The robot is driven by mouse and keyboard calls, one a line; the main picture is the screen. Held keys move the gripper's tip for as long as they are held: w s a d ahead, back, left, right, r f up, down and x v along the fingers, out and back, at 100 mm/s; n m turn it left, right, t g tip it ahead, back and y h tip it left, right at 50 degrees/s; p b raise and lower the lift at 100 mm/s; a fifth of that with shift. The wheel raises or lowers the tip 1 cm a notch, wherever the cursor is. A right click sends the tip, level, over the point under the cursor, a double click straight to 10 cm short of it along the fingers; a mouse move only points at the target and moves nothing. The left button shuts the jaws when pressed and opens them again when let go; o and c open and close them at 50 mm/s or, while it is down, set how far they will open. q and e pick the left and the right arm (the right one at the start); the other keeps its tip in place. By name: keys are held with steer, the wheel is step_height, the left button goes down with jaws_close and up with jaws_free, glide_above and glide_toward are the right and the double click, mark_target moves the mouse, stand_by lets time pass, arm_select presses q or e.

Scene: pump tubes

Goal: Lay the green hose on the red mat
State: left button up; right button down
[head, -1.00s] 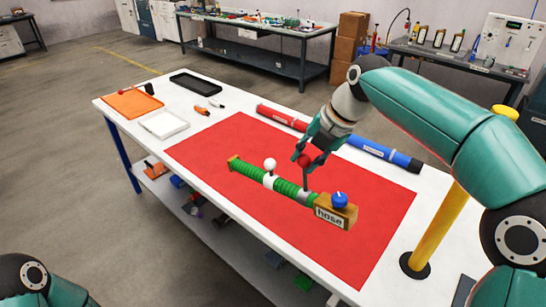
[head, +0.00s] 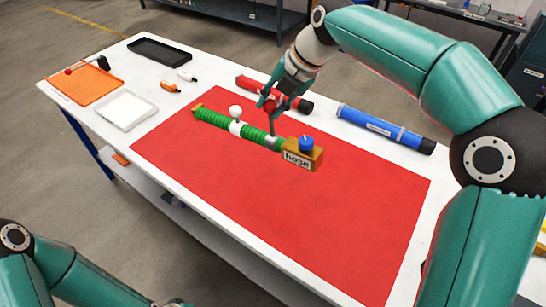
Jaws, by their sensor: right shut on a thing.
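The green hose (head: 215,120) is ribbed, with a white band, a white ball knob, and a wooden end block marked "hose" that carries a blue knob. It shows over the far part of the red mat (head: 290,220), its far end by the mat's left edge. I cannot tell whether it touches the mat or hangs above it. My right gripper (head: 271,106) is shut on the red ball knob standing up from the hose near the block. My left arm shows at the lower left, but its gripper is out of view.
A red tube (head: 255,86) and a blue tube (head: 385,130) lie behind the mat on the white table. An orange tray (head: 88,86), a white tray (head: 125,110) and a black tray (head: 160,51) are at the left. The mat's near part is clear.

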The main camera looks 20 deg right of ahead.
mark_target(304, 136)
steer(key=f, duration=1.3)
steer(key=shift+s+d+f+p, duration=0.15)
steer(key=shift+s+d+p, duration=0.05)
steer(key=shift+d+p, duration=0.15)
steer(key=shift+f+p, duration=0.35)
steer(key=shift+f, duration=2.45)
steer(key=c, duration=0.8)
jaws_free()
steer(key=shift+s, duration=0.1)
steer(key=shift+c, duration=0.2)
steer(key=b+v, duration=0.2)
steer(key=v, duration=1)
steer(key=shift+s, duration=0.1)
